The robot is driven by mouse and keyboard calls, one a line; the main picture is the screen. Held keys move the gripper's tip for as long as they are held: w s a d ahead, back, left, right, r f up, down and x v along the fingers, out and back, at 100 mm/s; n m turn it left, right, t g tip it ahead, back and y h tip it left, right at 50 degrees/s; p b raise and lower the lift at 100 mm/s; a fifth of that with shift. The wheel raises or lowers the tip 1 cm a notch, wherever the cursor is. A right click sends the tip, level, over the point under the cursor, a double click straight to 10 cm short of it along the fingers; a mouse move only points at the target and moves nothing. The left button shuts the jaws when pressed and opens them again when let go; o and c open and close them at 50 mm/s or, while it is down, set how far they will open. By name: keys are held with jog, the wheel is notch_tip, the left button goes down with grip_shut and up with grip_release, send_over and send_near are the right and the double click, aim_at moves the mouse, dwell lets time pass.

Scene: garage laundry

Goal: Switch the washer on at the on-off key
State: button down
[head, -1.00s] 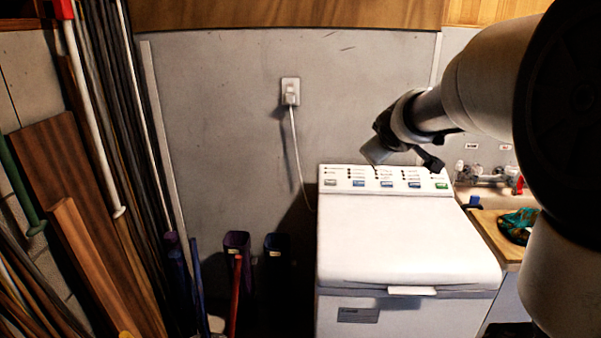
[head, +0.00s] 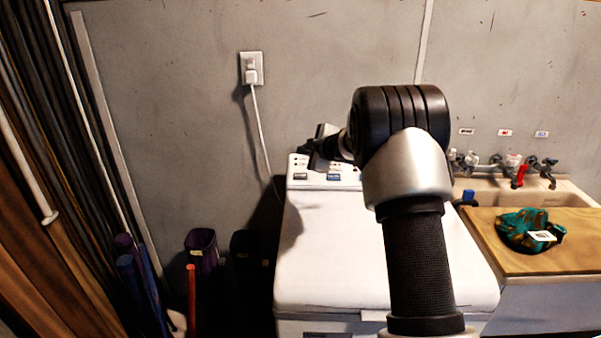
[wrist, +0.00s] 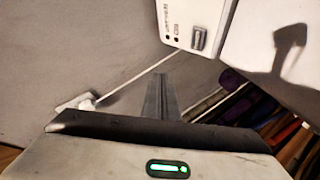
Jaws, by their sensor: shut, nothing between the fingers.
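The white washer (head: 340,250) stands against the wall in the head view, with its lid down. Its sloped control panel (head: 318,168) runs along the back. A grey key (head: 300,177) and a blue key (head: 333,178) show at its left end. My arm hides the panel's right part, so the green key there is out of sight. My gripper (head: 312,152) is at the panel's left part, partly hidden by my arm. In the wrist view my gripper (wrist: 160,80) is shut and empty. The panel's corner with the grey key (wrist: 198,38) lies up and right of the fingertips, apart from them.
A wall outlet (head: 251,68) with a plugged white cord is left of my gripper. Dark bins (head: 202,250) and long poles stand left of the washer. A sink with taps (head: 500,165) and a counter holding a green cloth (head: 530,230) are at the right.

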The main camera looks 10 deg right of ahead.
aim_at(300, 176)
jog(key=shift+w+a+f, duration=0.15)
jog(key=shift+w+f, duration=0.2)
jog(key=shift+f, duration=0.2)
jog(key=shift+w+d+f+b, duration=0.1)
jog(key=shift+w+f+b, duration=0.55)
jog(key=shift+f, duration=0.7)
jog(key=shift+w+d+f+b, duration=0.15)
jog(key=shift+w+f+b, duration=0.45)
jog(key=shift+f, duration=0.75)
jog(key=shift+w+d+f+b, duration=0.1)
jog(key=shift+w+f+b, duration=0.3)
jog(key=shift+f+b, duration=0.7)
jog(key=shift+f+p, duration=0.3)
jog(key=shift+f, duration=0.1)
jog(key=shift+w+f, duration=0.15)
jog(key=shift+f, duration=0.1)
